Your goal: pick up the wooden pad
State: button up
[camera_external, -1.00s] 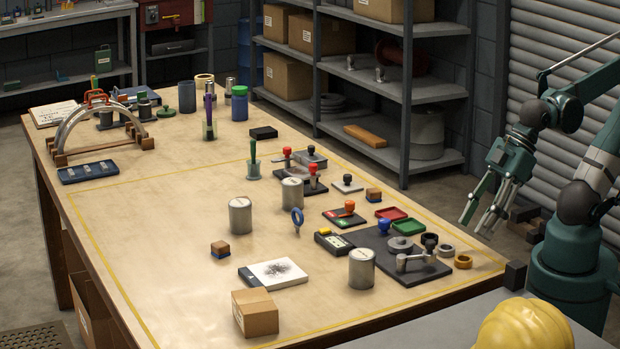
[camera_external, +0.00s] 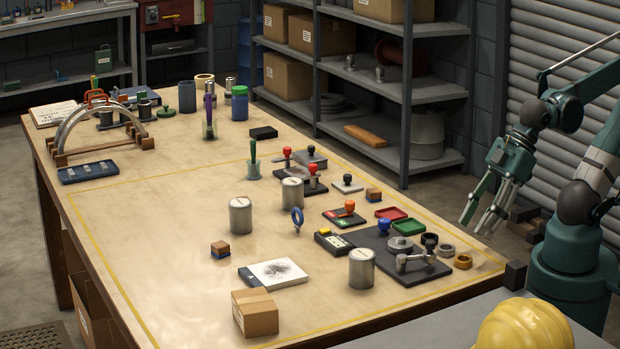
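Two small wooden blocks could be the wooden pad, and I cannot tell which is meant. One wooden block with a blue underside (camera_external: 220,249) sits on the table at the front left of the middle. The other, a brown wooden block (camera_external: 373,195), sits farther right, near the red tray. Both rest on the tabletop with nothing on them. My gripper (camera_external: 480,220) hangs at the right, beyond the table's right edge, fingers pointing down. Its fingers are spread apart and empty, well away from both blocks.
Metal cans (camera_external: 240,216) stand around the middle of the table (camera_external: 150,230). A cardboard box (camera_external: 255,313) and a white printed card (camera_external: 275,273) lie near the front block. A dark plate with a lever (camera_external: 425,266), a red tray (camera_external: 391,213) and stamps crowd the right side. The left middle is clear.

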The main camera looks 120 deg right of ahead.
jog(key=shift+c, duration=0.2)
dwell(0.4)
jog(key=shift+w+d+r+p, duration=0.25)
jog(key=shift+d+r+p, duration=0.05)
jog(key=shift+d, duration=0.05)
jog(key=w+d+r+m+g+h+p, duration=0.1)
jog(key=w+d+r+m+g+p, duration=0.2)
jog(key=d, duration=0.4)
jog(key=m+g+h+p, duration=0.2)
jog(key=m+g+p, duration=0.3)
jog(key=m+p, duration=1.2)
send_over(374, 195)
jog(key=a, duration=0.1)
jog(key=f, duration=0.1)
jog(key=shift+s, duration=0.25)
jog(key=shift+f, duration=0.1)
jog(key=shift+b+x, duration=0.4)
jog(key=shift+x, duration=0.85)
